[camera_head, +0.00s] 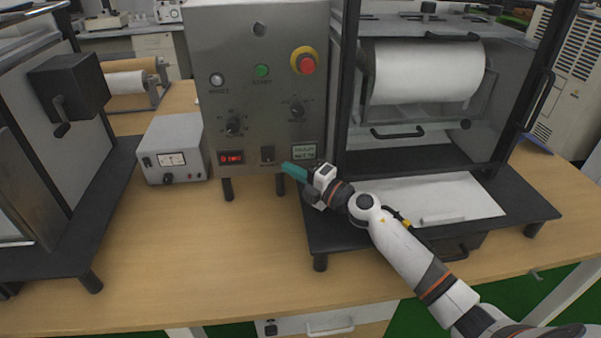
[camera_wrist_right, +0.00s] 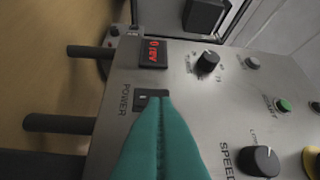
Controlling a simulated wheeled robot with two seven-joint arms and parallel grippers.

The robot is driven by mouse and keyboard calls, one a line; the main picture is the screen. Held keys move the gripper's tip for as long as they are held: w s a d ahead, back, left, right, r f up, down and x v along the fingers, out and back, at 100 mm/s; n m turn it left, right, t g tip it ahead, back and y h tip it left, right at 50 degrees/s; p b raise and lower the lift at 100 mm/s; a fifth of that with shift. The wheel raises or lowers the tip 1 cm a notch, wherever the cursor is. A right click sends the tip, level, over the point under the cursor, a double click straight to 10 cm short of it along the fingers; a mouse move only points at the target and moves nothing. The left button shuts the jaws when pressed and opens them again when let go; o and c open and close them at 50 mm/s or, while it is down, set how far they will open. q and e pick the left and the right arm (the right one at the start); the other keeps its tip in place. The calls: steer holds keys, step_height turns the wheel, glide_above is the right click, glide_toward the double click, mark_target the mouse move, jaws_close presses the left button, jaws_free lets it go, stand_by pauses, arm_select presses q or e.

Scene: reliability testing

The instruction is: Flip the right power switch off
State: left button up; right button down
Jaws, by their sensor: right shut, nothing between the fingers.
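The control panel (camera_head: 222,110) is a grey metal box standing on the bench. Its black power switch (camera_head: 267,153) sits low on the front, right of a red display (camera_head: 231,158). In the right wrist view the switch (camera_wrist_right: 142,100) lies beside the word POWER, partly hidden behind the fingertips. My right gripper (camera_head: 288,168) has teal fingers, shut and empty, with the tips at or very near the switch. The fingers (camera_wrist_right: 160,105) fill the lower middle of the wrist view; I cannot tell whether they touch the switch. My left gripper is not in view.
Two knobs (camera_head: 234,126) (camera_head: 297,109), a green button (camera_head: 262,71) and a red emergency button (camera_head: 306,64) are on the panel. A small grey power box (camera_head: 174,143) stands left. A framed machine with a white roll (camera_head: 427,72) stands right. The front bench surface is clear.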

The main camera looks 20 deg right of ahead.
mark_target(265, 154)
steer(key=x, duration=0.5)
steer(key=shift+w+a, duration=0.15)
steer(key=shift+w, duration=0.05)
steer(key=shift+w+r+p, duration=0.1)
steer(key=shift+r+p, duration=0.25)
steer(key=shift+p, duration=0.4)
steer(key=shift+f, duration=0.3)
